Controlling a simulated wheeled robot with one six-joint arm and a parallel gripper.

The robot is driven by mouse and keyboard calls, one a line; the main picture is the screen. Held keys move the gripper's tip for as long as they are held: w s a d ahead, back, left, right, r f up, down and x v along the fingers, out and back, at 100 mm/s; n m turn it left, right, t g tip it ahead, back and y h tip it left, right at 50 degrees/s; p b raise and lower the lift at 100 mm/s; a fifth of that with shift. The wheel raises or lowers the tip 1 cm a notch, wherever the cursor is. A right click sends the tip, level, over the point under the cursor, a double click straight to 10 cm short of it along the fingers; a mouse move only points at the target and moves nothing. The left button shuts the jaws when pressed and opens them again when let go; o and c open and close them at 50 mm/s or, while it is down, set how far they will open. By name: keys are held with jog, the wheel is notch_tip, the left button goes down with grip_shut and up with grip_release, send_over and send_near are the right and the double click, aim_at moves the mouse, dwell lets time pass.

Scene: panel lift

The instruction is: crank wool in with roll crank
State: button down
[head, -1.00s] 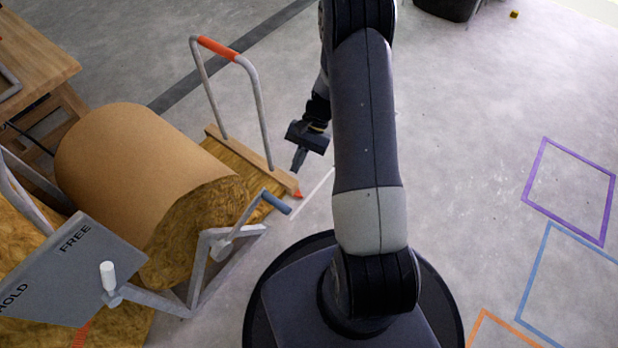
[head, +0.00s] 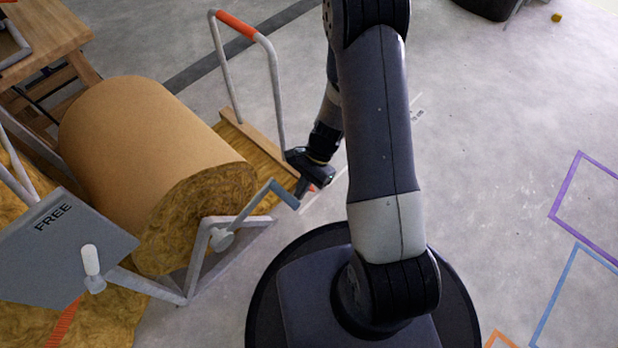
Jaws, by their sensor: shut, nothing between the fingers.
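The wool roll (head: 140,150) lies in a grey metal stand, brown-wrapped with yellow-brown wool showing at its near end. The roll crank (head: 252,207) sticks out at that end, with a blue-grey handle (head: 284,194) pointing up and right. A strip of wool (head: 258,152) runs out from the roll under a wooden bar.
A grey panel (head: 62,245) marked FREE, with a white-knobbed lever (head: 91,262), stands at lower left. A hoop with an orange grip (head: 236,24) rises from the wooden bar (head: 258,148). A wooden table (head: 45,35) is at upper left.

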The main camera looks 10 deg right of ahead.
jog(key=r, duration=0.1)
jog(key=a+r, duration=0.1)
jog(key=s+r, duration=0.1)
jog(key=shift+a+r+b, duration=0.15)
jog(key=shift+a+b, duration=0.15)
jog(key=shift+a, duration=0.1)
jog(key=shift+s+a+r+p, duration=0.2)
jog(key=shift+r+p, duration=0.3)
jog(key=shift+p, duration=0.05)
jog(key=shift+s+a+r+p, duration=0.15)
jog(key=shift+r+p, duration=0.3)
jog(key=shift+p, duration=0.1)
